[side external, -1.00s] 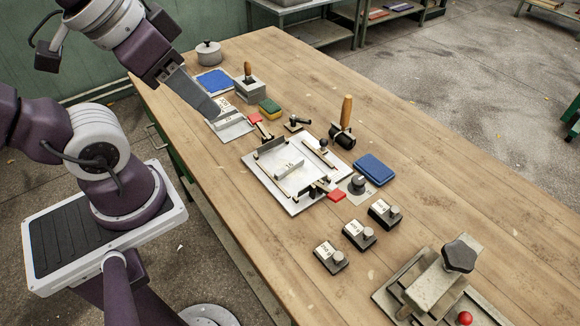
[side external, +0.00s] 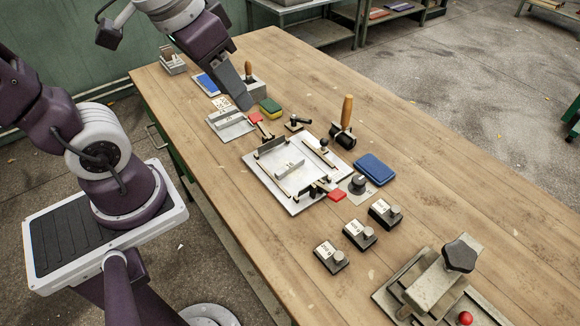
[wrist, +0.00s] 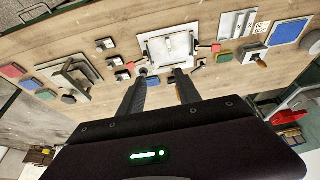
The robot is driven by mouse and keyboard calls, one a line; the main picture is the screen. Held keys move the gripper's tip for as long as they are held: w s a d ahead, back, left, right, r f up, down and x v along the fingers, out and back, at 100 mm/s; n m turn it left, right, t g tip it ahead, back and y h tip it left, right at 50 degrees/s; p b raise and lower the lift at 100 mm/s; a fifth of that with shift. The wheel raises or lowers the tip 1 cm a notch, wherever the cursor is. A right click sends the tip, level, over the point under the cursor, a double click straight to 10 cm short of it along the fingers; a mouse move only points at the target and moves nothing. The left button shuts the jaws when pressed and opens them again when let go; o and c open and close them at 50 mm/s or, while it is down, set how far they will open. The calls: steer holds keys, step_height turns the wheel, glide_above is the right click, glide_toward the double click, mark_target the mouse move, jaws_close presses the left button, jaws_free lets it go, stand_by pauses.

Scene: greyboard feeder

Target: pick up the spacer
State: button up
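No part is plainly marked as the spacer. A light grey bar with a printed label (side external: 289,168) lies inside the pale fixture plate (side external: 262,182), and a similar bar (side external: 229,118) lies on a small pale plate (side external: 238,132) further back. My gripper (side external: 244,105) hangs above the table near the small plate, pointing down and slightly right, apart from both bars. In the wrist view my gripper (wrist: 159,75) has its two dark fingers spread with nothing between them. The fixture plate (wrist: 150,52) lies beyond the fingertips there.
A wooden-handled roller (side external: 345,125), a blue pad (side external: 374,169) and several labelled black blocks (side external: 360,234) stand around the fixture. A green-yellow sponge (side external: 270,108) and wooden-handled grey block (side external: 257,86) stand near my gripper. A clamp-like device (side external: 432,285) stands at the front.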

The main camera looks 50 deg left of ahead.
steer(key=w+a+f+g, duration=0.2)
steer(key=w+f, duration=0.5)
steer(key=w, duration=0.2)
steer(key=g, duration=0.1)
glide_toward(290, 165)
steer(key=shift+n+g, duration=0.4)
steer(key=shift+g, duration=0.3)
steer(key=f, duration=0.5)
steer(key=w+f, duration=0.1)
steer(key=f, duration=0.2)
steer(key=shift+w+f, duration=0.1)
steer(key=shift+f, duration=0.1)
jaws_close()
